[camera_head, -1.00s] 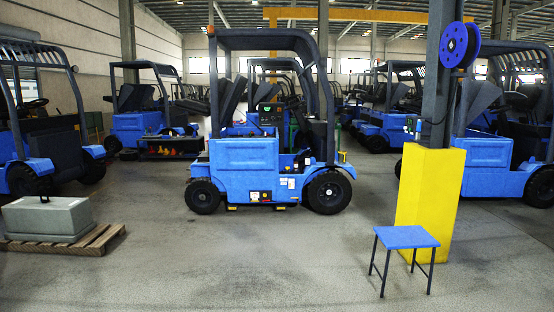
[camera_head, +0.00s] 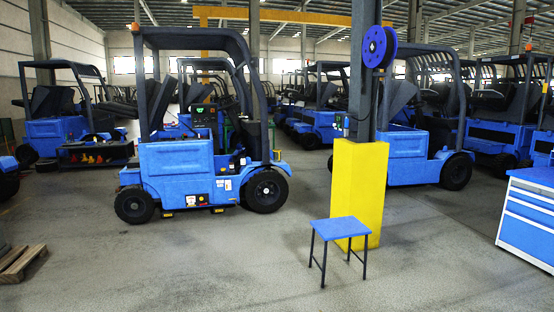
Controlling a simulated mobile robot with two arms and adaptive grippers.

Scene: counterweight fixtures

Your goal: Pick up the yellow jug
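I cannot make out a yellow jug for certain. Small red and yellow items (camera_head: 92,157) sit on a low dark cart (camera_head: 118,150) at the left, too small to identify. A tiny yellow spot (camera_head: 277,154) shows at the rear of the near blue forklift (camera_head: 178,170), also too small to tell. Neither of my grippers is in view.
A blue stool (camera_head: 340,228) stands before a yellow-clad pillar (camera_head: 357,190) with a blue reel (camera_head: 379,47). A blue drawer cabinet (camera_head: 530,213) is at the right edge, a wooden pallet (camera_head: 22,262) at the lower left.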

